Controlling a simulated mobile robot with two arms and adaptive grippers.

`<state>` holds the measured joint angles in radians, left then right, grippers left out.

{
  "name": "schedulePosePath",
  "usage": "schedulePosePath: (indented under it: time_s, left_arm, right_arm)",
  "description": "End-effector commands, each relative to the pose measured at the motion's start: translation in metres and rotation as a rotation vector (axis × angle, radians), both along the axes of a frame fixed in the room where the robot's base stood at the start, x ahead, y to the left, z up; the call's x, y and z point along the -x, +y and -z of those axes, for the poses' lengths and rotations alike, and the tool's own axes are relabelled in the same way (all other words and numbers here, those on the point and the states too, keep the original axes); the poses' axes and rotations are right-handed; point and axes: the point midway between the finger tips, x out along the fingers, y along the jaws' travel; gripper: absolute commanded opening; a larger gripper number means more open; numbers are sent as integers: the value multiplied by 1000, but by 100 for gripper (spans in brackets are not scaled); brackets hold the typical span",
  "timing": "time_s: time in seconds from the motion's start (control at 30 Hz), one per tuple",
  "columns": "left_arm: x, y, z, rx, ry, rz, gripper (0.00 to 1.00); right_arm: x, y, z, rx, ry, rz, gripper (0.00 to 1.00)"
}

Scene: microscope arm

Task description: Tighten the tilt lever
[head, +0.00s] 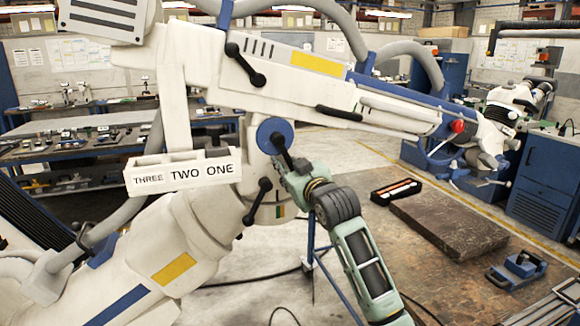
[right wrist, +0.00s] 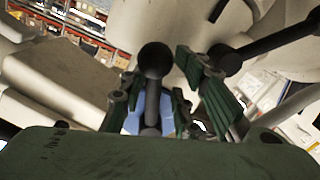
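The white microscope arm (head: 210,70) carries several black ball-ended levers. One black lever (head: 283,150) sits on a blue round hub (head: 268,131) at the joint; the frames do not label which lever is the tilt lever. My green right gripper (head: 292,180) is at this lever's lower end. In the right wrist view, a black ball knob and shaft (right wrist: 154,65) stand between the fingers of my right gripper (right wrist: 160,88). The fingers are apart, with blue showing on both sides of the shaft. My left gripper is not in view.
A second black lever (head: 258,200) is just below left of my gripper; a black lever (right wrist: 222,58) is close to the right fingers in the wrist view. A third lever (head: 245,65) is higher up. A label box (head: 183,175) hangs left.

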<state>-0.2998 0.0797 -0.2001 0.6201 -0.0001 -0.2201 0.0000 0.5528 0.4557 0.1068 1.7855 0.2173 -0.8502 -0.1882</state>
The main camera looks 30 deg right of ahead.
Motion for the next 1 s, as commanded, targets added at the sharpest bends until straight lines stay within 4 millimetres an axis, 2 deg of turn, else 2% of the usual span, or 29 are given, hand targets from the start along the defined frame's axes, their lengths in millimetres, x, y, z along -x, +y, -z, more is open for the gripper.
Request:
schedulePosePath:
  time_s: [0.3, 0.47, 0.8, 1.0]
  left_arm:
    - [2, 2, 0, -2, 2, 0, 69]
    - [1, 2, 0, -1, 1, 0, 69]
    - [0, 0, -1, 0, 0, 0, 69]
    - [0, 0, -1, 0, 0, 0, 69]
  right_arm:
    - [1, -2, -5, 1, -10, 3, 32]
    - [13, 0, -6, 2, -12, 3, 32]
    - [75, 13, -7, 3, -9, 2, 32]
    - [105, 19, -7, 2, -7, 2, 32]
